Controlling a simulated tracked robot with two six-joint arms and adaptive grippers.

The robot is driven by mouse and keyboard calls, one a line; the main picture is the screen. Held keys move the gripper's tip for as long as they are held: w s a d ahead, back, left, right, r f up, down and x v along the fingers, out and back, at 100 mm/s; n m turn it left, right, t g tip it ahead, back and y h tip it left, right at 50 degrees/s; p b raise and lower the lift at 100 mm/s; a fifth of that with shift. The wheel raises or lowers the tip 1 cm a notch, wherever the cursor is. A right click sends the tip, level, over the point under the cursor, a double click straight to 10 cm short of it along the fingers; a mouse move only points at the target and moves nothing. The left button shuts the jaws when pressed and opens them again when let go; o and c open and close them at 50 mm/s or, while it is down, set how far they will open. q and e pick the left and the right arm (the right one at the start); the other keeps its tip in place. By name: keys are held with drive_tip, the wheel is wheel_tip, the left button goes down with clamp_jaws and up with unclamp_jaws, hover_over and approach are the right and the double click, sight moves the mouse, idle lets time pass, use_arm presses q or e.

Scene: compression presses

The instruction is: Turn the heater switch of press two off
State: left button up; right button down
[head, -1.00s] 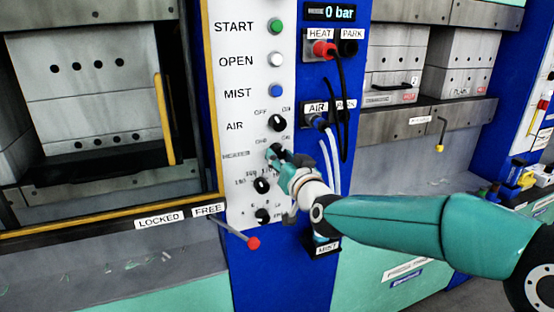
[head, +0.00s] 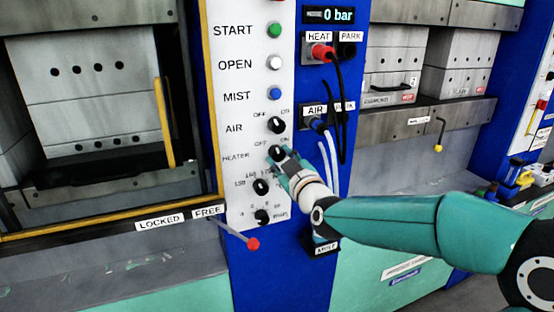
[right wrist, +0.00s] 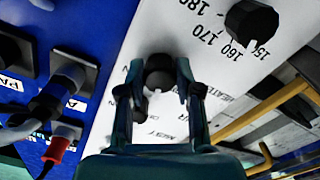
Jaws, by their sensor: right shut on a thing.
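The heater switch (head: 277,152) is a black rotary knob on the white panel of the press, beside the HEATER label (head: 236,156). OFF and ON are printed above it. My right gripper (head: 279,157) is at this knob, its arm coming in from the right. In the right wrist view the two fingers of the right gripper (right wrist: 159,76) are shut on the heater switch (right wrist: 158,70), one on each side. The fingers partly cover the knob, and I cannot tell which mark it points to. My left gripper is not in view.
The AIR knob (head: 277,125) sits just above, and the temperature knob (head: 261,186) just below. Buttons line the panel's top. Hoses and a black cable (head: 341,100) hang on the blue column to the right. A red-tipped lever (head: 253,243) sticks out below.

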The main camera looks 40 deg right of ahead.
drive_tip(key=shift+r+n, duration=0.3)
drive_tip(key=shift+n, duration=1)
drive_tip(key=c, duration=1.1)
unclamp_jaws()
drive_tip(key=shift+w, duration=0.1)
drive_tip(key=shift+c, duration=0.2)
drive_tip(key=o, duration=0.4)
drive_tip(key=shift+w+a+f, duration=0.1)
drive_tip(key=shift+f, duration=0.05)
drive_tip(key=shift+c, duration=0.2)
drive_tip(key=v, duration=1.2)
drive_tip(key=shift+f, duration=0.15)
